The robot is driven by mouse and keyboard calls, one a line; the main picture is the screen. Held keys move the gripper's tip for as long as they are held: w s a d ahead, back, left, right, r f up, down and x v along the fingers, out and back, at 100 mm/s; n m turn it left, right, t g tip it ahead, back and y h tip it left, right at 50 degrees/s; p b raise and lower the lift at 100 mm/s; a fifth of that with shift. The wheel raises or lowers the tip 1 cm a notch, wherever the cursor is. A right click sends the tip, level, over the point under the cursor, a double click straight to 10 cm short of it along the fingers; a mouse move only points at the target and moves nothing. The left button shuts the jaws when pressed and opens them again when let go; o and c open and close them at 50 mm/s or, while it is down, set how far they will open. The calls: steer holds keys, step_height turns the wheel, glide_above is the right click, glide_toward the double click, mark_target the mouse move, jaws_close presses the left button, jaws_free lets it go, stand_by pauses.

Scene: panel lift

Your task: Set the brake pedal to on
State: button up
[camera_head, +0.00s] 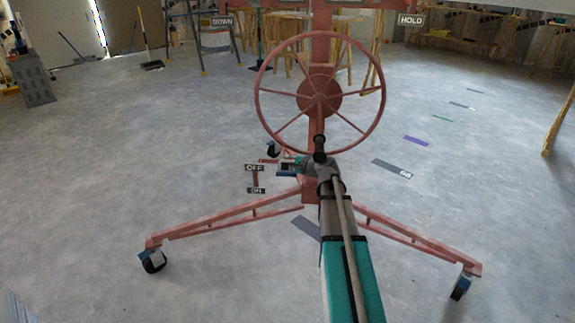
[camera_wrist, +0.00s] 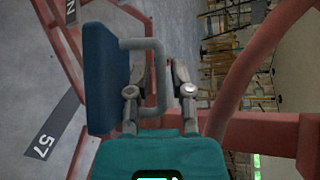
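The red panel lift stands ahead, with the OFF label (camera_head: 254,168) above the ON label (camera_head: 256,190) left of its post. A blue block (camera_head: 286,173), which looks like the brake pedal, is low beside the post. In the wrist view the blue pedal (camera_wrist: 106,75) fills the left part, and a grey U-shaped handle (camera_wrist: 159,85) joins its side. My gripper (camera_wrist: 160,68) has one finger on each side of the handle's long bar. The left finger overlaps the bar; a thin gap shows at the right finger. A firm grip cannot be told. In the head view my gripper (camera_head: 288,164) is at the pedal.
The lift's large red handwheel (camera_head: 319,93) is above my wrist. Its red legs (camera_head: 225,219) spread left and right on casters (camera_head: 153,261). HOLD (camera_head: 410,20) and DOWN (camera_head: 222,21) labels show at the top. The grey floor around is mostly clear.

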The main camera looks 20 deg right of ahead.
steer(key=shift+w, duration=0.15)
jaws_close()
steer(key=shift+a+f, duration=0.1)
steer(key=shift+a, duration=0.15)
steer(key=shift+d+f, duration=0.1)
steer(key=shift+s+a+f+b, duration=0.25)
steer(key=shift+s+f+b, duration=0.4)
steer(key=shift+f+b, duration=0.4)
steer(key=f+b, duration=0.1)
steer(key=s+f+b, duration=0.1)
steer(key=f+b, duration=0.2)
steer(key=shift+s+a+f, duration=0.15)
steer(key=shift+s+a, duration=0.2)
steer(key=shift+a, duration=0.05)
